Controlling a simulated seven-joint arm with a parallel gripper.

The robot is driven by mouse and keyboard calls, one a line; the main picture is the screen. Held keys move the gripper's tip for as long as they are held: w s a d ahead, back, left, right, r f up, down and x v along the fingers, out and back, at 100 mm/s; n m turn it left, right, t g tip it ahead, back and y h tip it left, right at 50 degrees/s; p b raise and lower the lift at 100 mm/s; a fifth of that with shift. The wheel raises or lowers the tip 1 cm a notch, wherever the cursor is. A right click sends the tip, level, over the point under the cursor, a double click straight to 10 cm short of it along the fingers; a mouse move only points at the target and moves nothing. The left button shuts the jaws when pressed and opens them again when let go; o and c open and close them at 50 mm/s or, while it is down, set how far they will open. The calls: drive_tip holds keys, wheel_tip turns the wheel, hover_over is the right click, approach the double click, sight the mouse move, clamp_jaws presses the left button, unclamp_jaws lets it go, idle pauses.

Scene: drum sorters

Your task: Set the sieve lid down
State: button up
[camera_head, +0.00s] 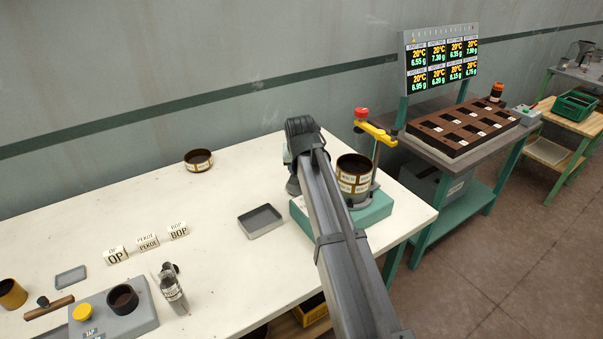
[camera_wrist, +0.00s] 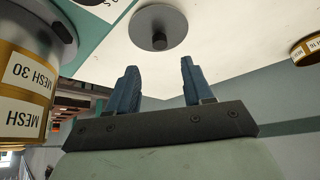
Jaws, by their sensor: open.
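The sieve lid (camera_wrist: 158,22) is a grey round disc with a dark central knob. In the wrist view it lies on the white table, beyond my fingertips and apart from them. My gripper (camera_wrist: 158,78) is open, with nothing between its two blue fingers. In the head view my arm hides the lid and most of the gripper. The sieve stack (camera_head: 354,178), with mesh labels, stands on the teal shaker (camera_head: 372,212) to the right of my arm. The stack also shows at the left of the wrist view (camera_wrist: 22,95).
A separate sieve ring (camera_head: 198,160) sits at the back of the table. A grey tray (camera_head: 260,221) lies left of my arm. The shaker's post with a red knob (camera_head: 361,113) rises beside the stack. Labelled blocks (camera_head: 147,243) stand farther left.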

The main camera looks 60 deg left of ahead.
drive_tip(key=shift+v, duration=1.55)
